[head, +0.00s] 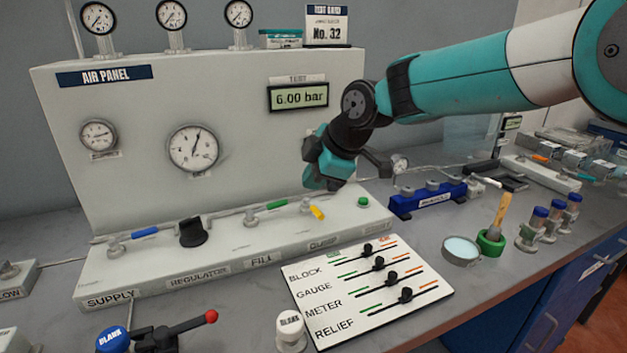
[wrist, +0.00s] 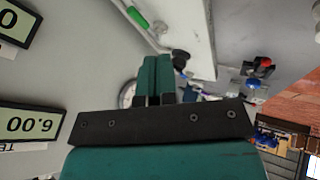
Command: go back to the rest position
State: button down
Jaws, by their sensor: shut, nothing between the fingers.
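My gripper (head: 327,168) hangs in front of the right part of the air panel in the head view, below the test display (head: 298,96). It is above the panel's front ledge and appears apart from it. In the wrist view my gripper's two teal fingers (wrist: 154,80) are together with nothing between them. The air panel (head: 240,115) carries gauges, and its display reads 6.00 bar. Its ledge bears a blue lever (head: 145,232), a black regulator knob (head: 192,232), a green lever (head: 277,205), a yellow lever (head: 317,212) and a green button (head: 363,202).
A white slider board (head: 330,304) lies in front of the panel. A blue manifold block (head: 427,200), a round dish (head: 460,251), a green cup with a brush (head: 491,241) and several blue-capped fittings (head: 532,230) stand right. A white blank cap (head: 290,330) is at front.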

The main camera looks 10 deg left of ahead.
jog(key=s+d+r+m+g+h, duration=0.1)
jog(key=s+d+r+m, duration=0.15)
jog(key=s+d, duration=0.35)
jog(key=s+d+r+m, duration=0.2)
jog(key=s+d+m, duration=0.25)
jog(key=d, duration=0.35)
jog(key=s+d+f+m, duration=0.1)
jog(key=s+d+m, duration=0.3)
jog(key=s, duration=0.6)
jog(key=s+d+f+m+g+h, duration=0.1)
jog(key=s+d+f+m, duration=0.1)
jog(key=s+d+m, duration=0.2)
jog(key=s+d, duration=0.3)
jog(key=s, duration=0.2)
jog(key=shift+s+d+f+g, duration=0.15)
jog(key=shift+s+d+g, duration=0.15)
jog(key=shift+s, duration=0.1)
